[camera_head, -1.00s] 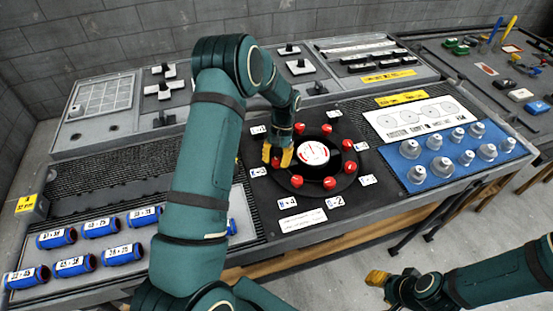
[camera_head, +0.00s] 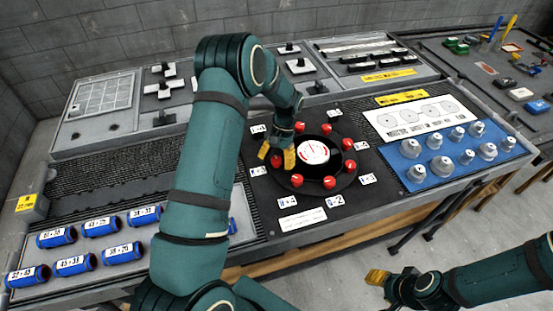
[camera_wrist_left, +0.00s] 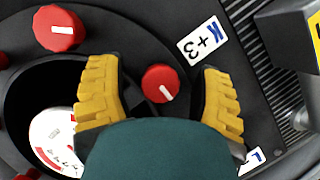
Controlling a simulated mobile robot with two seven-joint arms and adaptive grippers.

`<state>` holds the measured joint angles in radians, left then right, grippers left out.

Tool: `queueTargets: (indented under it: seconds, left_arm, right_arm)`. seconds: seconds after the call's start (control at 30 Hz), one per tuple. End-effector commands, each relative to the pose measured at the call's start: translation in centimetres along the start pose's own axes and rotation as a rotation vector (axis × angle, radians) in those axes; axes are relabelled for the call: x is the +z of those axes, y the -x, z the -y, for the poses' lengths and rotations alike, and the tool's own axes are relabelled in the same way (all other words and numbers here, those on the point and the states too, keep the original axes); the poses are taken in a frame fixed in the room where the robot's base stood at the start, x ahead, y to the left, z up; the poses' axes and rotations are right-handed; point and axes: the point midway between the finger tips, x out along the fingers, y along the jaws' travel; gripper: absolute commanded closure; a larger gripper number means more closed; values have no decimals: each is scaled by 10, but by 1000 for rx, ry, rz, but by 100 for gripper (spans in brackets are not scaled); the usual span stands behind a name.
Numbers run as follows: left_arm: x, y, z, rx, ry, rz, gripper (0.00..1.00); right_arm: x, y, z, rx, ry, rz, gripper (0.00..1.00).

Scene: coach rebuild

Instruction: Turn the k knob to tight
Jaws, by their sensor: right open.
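The k knob (camera_wrist_left: 162,84) is a small red knob with a white pointer line, beside the "K +3" label (camera_wrist_left: 202,42) in the left wrist view. My left gripper (camera_wrist_left: 155,92) is open, with its yellow fingers on either side of this knob and a visible gap to each. In the head view my left gripper (camera_head: 277,156) is over the left side of the round black dial plate (camera_head: 318,189), and a red knob (camera_head: 277,162) shows between its fingers. My right gripper (camera_head: 378,279) is open and empty in front of the bench.
Several other red knobs ring the plate, one close by in the wrist view (camera_wrist_left: 60,28). A white gauge (camera_head: 313,152) sits at the centre. Blue cylinders (camera_head: 123,254) lie at left. A blue tray (camera_head: 404,167) of grey pegs is at right.

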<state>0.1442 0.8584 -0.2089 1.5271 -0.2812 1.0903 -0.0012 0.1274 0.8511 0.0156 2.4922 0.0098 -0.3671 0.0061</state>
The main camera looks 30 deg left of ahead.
Motion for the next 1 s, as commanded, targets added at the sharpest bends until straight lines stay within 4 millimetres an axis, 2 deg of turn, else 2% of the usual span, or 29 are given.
queueTargets:
  seconds: [0.23, 0.37, 0.8, 1.0]
  left_arm:
    - [-1, 3, 0, -1, 1, -6, 35]
    - [-2, 13, 1, -1, 1, -8, 35]
    - [-1, 96, 0, -1, 2, -8, 35]
    - [0, 117, 0, -1, 0, -5, 35]
  right_arm:
    - [0, 0, 0, 0, 0, 0, 53]
    - [0, 0, 0, 0, 0, 0, 53]
    - [0, 0, 0, 0, 0, 0, 53]
    - [0, 0, 0, 0, 0, 0, 53]
